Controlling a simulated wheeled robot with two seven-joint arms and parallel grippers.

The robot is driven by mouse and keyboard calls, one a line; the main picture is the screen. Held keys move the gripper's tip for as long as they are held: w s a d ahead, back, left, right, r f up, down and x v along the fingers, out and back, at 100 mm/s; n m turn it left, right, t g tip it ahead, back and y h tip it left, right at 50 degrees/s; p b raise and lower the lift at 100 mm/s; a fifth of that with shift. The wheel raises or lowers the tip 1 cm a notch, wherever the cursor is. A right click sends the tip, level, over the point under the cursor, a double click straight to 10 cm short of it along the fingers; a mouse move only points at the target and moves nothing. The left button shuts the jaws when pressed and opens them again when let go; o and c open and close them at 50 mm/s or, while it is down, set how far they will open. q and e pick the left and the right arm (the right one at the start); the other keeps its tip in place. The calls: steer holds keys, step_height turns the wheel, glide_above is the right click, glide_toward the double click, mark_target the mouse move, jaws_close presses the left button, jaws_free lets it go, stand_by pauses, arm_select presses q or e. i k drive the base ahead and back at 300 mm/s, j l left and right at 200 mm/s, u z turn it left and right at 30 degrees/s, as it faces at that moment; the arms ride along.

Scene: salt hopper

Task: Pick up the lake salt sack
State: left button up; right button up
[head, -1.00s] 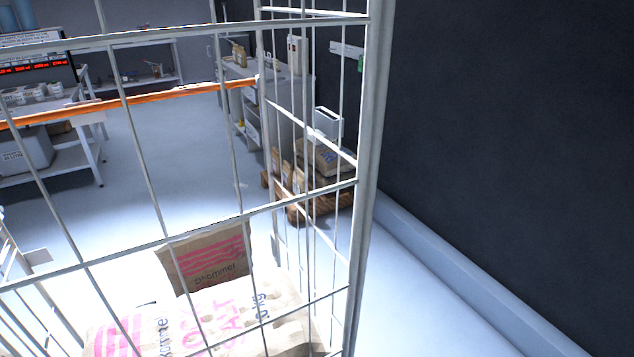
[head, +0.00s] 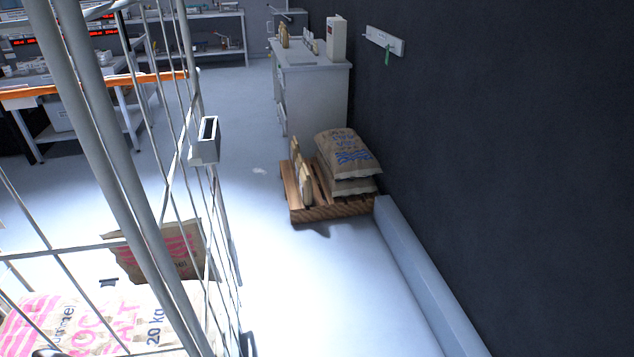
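Two stacked brown paper sacks lie on a wooden pallet by the dark wall. The upper sack (head: 348,152) has blue print that is too small to read, so I cannot tell if it is the lake salt sack. The lower sack (head: 352,186) is mostly covered by it. In the cage at the lower left lies a sack with pink print (head: 95,325) that reads as rock salt, 20 kg. Another pink-striped sack (head: 165,252) stands tilted behind it. Neither of my grippers can be made out in the head view.
The wire cage (head: 125,180) with thick grey posts fills the left side. The pallet (head: 335,211) also holds small brown bags (head: 303,183). A grey cabinet (head: 312,95) stands behind it. A pale kerb (head: 415,265) runs along the wall. The floor before the pallet is clear.

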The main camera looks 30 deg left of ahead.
mark_target(305, 177)
steer(key=i+j, duration=0.1)
steer(key=i, duration=0.55)
steer(key=i+j+u, duration=0.1)
steer(key=i, duration=0.55)
